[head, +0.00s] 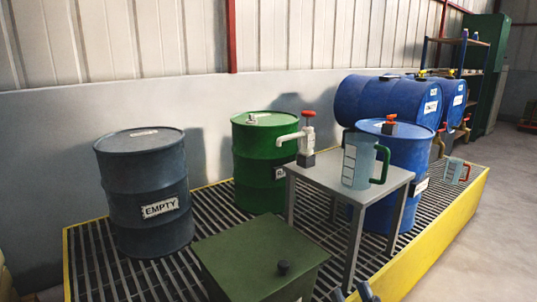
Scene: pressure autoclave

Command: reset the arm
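Only the tips of my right gripper (355,293) show, at the bottom edge of the head view, right of the dark green box. The two dark fingertips stand apart with a gap between them, and I see nothing held there. The rest of that gripper and its arm are cut off by the frame. My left gripper is not in view.
A yellow-edged grated platform (430,235) holds a dark drum (145,190) marked EMPTY, a green drum (262,165), blue drums (385,100), a dark green box (255,250) and a grey table (335,175) with a measuring jug (358,162). Open floor (490,240) lies right.

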